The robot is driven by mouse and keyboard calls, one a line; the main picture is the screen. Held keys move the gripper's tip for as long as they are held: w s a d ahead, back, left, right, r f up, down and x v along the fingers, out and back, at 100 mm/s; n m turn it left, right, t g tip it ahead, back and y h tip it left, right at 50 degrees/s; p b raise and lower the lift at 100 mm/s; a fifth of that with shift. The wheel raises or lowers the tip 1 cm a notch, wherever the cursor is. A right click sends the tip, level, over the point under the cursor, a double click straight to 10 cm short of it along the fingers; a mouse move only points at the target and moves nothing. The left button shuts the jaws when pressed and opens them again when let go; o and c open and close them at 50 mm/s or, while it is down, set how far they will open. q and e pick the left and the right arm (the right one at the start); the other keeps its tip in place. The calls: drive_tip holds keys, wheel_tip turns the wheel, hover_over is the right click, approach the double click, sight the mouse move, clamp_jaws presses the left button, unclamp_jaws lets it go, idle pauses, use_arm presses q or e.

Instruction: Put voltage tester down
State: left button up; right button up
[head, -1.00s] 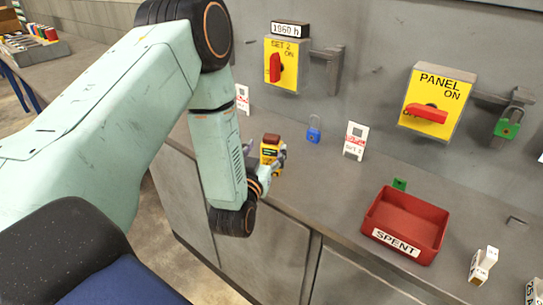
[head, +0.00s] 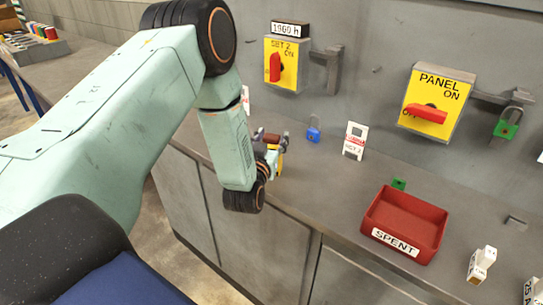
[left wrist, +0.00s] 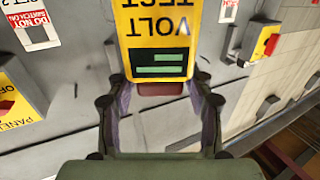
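The voltage tester (head: 279,165) is a yellow block with a dark red-brown end, at the near edge of the grey bench in the head view. My left gripper (head: 273,143) is around it and partly hides it. In the left wrist view the tester (left wrist: 158,35) shows upside-down "VOLT TEST" lettering and a dark display with green bars. The left gripper's fingers (left wrist: 160,88) close on both sides of its red-brown end. I cannot tell whether the tester touches the bench. My right gripper is in neither view.
Yellow switch panels (head: 437,103) line the wall.

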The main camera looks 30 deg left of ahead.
use_arm(q)
clamp_jaws()
idle(0.3)
drive_tip(key=shift+r, duration=0.1)
